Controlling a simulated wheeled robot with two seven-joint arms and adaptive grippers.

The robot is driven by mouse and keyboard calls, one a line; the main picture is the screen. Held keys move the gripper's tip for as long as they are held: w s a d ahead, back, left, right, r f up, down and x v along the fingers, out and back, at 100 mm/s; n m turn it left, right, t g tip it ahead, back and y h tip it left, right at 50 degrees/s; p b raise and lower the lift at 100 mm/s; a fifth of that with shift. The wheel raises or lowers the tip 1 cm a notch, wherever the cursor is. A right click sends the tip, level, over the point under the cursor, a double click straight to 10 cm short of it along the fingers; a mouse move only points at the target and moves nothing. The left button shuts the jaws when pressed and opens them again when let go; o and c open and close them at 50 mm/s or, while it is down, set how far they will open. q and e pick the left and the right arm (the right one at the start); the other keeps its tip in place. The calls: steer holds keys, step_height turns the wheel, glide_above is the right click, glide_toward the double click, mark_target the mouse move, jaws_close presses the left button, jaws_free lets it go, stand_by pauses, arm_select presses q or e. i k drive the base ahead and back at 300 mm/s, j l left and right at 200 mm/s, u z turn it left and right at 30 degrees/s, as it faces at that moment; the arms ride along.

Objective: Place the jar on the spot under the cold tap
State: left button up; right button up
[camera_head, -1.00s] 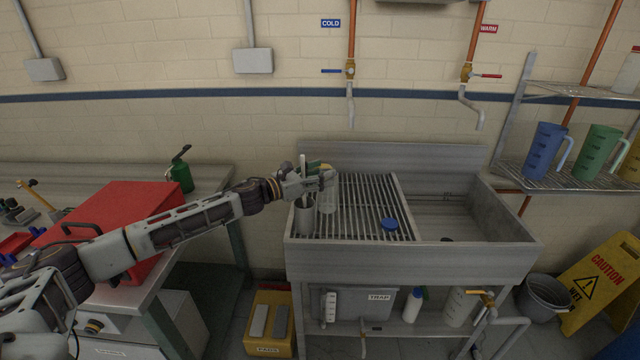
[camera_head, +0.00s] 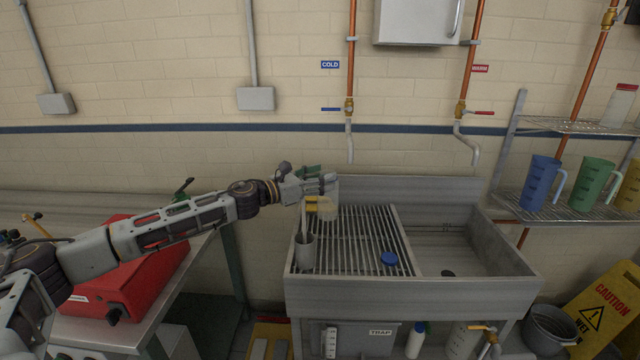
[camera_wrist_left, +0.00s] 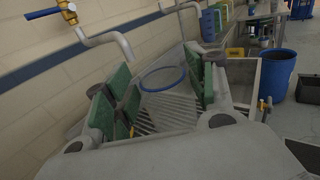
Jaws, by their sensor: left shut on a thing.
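The clear jar (camera_head: 328,211) is held upright by my left gripper (camera_head: 322,191) over the back left of the slatted drain rack (camera_head: 365,235). In the left wrist view the jar's round blue rim (camera_wrist_left: 163,79) shows between the green finger pads of the left gripper (camera_wrist_left: 160,95), which is shut on it. The jar looks open at the top. The cold tap (camera_head: 349,108) has a blue handle and a grey spout, above and slightly right of the jar. No separate mark shows on the rack below the spout. My right gripper is not in view.
A grey cup (camera_head: 305,252) with a stick in it stands at the rack's left edge, close to the jar. A blue lid (camera_head: 388,258) lies on the rack's front right. The sink basin (camera_head: 465,245) is to the right, below the warm tap (camera_head: 461,110). The rack's middle is clear.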

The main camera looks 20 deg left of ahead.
mark_target(346, 233)
steer(key=k+l+u, duration=0.1)
steer(key=l+u, duration=0.15)
steer(key=l, duration=0.2)
steer(key=l+u, duration=0.25)
steer(key=l, duration=0.3)
steer(key=i+l+u, duration=0.25)
steer(key=l, duration=0.35)
steer(key=i+l+u, duration=0.1)
steer(key=i+l, duration=0.15)
steer(key=i+l+u, duration=0.1)
steer(key=l, duration=0.35)
steer(key=i+l+u, duration=0.15)
steer(key=l, duration=0.2)
steer(key=i+l+u, duration=0.1)
steer(key=l, duration=0.25)
